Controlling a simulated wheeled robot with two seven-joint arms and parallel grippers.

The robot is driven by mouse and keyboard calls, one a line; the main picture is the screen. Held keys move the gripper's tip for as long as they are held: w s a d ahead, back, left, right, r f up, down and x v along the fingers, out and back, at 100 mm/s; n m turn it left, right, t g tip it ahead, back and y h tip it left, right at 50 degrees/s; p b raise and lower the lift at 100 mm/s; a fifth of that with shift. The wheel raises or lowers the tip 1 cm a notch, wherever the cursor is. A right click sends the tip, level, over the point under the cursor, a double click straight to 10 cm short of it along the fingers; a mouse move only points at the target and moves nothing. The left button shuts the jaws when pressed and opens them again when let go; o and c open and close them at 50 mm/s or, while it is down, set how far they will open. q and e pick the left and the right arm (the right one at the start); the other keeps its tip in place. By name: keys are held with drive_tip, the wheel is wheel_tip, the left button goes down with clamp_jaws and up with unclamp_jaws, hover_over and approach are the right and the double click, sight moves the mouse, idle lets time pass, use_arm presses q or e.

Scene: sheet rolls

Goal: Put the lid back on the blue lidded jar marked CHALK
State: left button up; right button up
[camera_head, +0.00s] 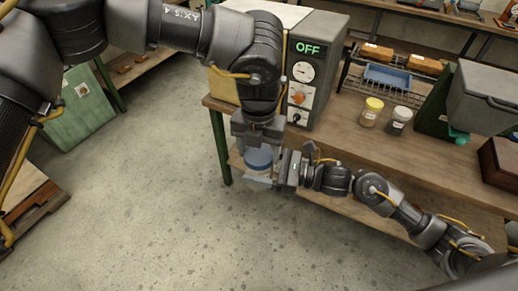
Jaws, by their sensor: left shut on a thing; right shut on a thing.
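The blue lid (258,158) shows just below my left gripper (258,146), which points down from above and is shut on it. The pale body of the jar (258,180) is directly under the lid, in front of the workbench's front edge. My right gripper (279,171) comes in from the right and is shut on the jar's side. The jar looks roughly upright. The lid and jar are very close together; I cannot tell whether the lid is seated. The grippers hide much of both, and no CHALK marking is readable.
The workbench (345,150) stands behind the grippers. On it are a grey control box (318,60) reading OFF, a yellow-lidded jar (371,111), a dark-lidded jar (399,120), a blue tray (387,76) and a large grey bin (485,98). Open floor (150,200) lies left.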

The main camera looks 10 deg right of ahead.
use_arm(q)
drive_tip(key=m, duration=0.6)
drive_tip(key=shift+m, duration=0.4)
drive_tip(key=o, duration=1.2)
drive_tip(key=shift+c, duration=0.2)
drive_tip(key=shift+r, duration=0.1)
wheel_tip(320, 180, up, 12)
drive_tip(key=shift+d, duration=0.1)
